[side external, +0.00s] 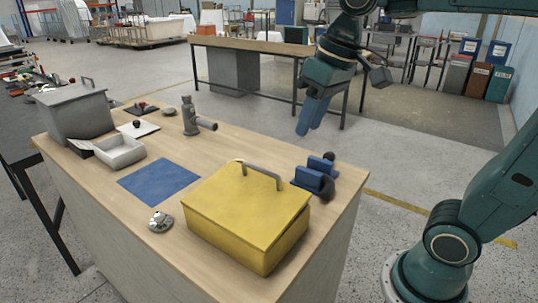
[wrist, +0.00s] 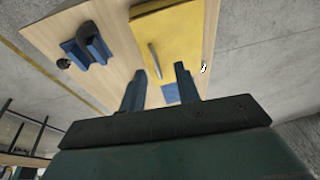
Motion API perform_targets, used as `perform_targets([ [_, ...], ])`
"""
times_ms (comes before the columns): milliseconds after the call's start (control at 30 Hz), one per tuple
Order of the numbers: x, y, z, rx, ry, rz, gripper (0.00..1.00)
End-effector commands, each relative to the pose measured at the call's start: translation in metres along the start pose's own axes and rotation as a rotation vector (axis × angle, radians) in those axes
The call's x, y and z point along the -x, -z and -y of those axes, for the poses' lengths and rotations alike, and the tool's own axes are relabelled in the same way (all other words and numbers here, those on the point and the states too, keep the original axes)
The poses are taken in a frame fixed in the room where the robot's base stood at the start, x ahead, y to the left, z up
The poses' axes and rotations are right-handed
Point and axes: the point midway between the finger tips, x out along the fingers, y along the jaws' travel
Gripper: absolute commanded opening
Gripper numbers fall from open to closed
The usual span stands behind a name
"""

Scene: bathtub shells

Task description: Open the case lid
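The yellow case (side external: 240,215) sits near the front right of the wooden bench, with its lid (side external: 235,195) down. A grey bar handle (side external: 262,172) stands on the lid near its back edge. In the wrist view the case (wrist: 175,35) is at the upper middle, with its handle (wrist: 155,60) seen at a slant. My gripper (side external: 309,125) hangs in the air above and behind the case, apart from the handle. In the wrist view my gripper's two blue fingers (wrist: 161,70) are spread with nothing between them.
A blue fixture with a black knob (side external: 315,178) stands right beside the case. A blue mat (side external: 158,180), a round metal piece (side external: 160,222), a grey-green valve-like part (side external: 191,117), a pale tray (side external: 120,152) and a grey lidded box (side external: 75,112) are to the left.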

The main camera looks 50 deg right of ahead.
Motion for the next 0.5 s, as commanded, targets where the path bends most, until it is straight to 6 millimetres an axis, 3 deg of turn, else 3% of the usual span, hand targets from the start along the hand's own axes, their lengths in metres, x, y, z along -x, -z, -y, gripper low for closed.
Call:
perform_targets([
  [500, -0.017, 0.094, -0.012, -0.008, -0.002, 0.208, 0.32],
])
